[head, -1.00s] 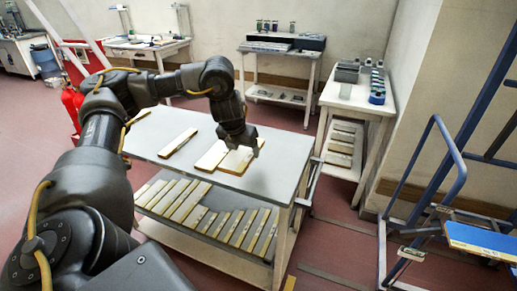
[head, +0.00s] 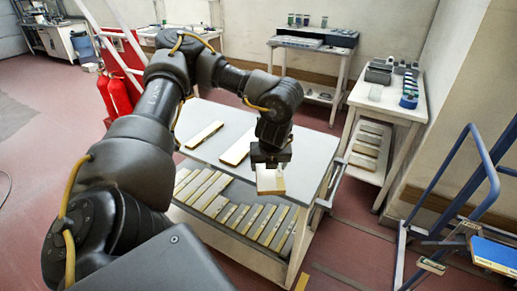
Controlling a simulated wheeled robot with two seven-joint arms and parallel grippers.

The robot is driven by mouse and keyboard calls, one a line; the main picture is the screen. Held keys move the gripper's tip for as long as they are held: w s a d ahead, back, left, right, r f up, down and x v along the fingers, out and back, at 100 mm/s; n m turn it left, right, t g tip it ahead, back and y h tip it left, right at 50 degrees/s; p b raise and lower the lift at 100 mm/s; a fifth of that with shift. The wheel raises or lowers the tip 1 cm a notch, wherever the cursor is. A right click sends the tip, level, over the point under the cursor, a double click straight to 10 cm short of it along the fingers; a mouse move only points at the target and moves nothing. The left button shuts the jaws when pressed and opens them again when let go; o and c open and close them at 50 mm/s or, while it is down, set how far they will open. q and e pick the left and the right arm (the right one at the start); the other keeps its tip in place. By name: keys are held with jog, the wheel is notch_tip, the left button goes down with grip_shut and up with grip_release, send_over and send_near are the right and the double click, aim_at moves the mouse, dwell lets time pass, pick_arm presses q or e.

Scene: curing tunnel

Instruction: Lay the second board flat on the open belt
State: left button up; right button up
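My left gripper (head: 271,163) is over the near right part of a grey-topped table (head: 310,160). It appears shut on a pale wooden board (head: 270,181), whose near end points toward me. The fingers cover the far part of this board, and I cannot tell how far it is off the table top. Two more pale boards lie flat on the table, one in the middle (head: 238,150) and one to the left (head: 204,134). No belt can be made out. My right gripper is not in view.
A lower shelf (head: 186,217) under the table holds several boards in a row. A blue-framed cart (head: 465,165) stands at the right. A side table (head: 385,100) with small blocks stands behind right. Red extinguishers (head: 115,96) stand at the left.

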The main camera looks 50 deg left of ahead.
pick_arm(q)
jog(key=s+d+f+n+g+h, duration=0.1)
jog(key=s+d+f+n+g, duration=0.2)
jog(key=d+n, duration=0.7)
jog(key=s+d+f+n+g+h, duration=0.2)
jog(key=s+d+f+n+g, duration=0.2)
jog(key=s+d+f+n, duration=0.4)
jog(key=shift+s+d+f+n+h, duration=0.3)
jog(key=shift+d+f+n, duration=1.3)
jog(key=shift+n, duration=2.2)
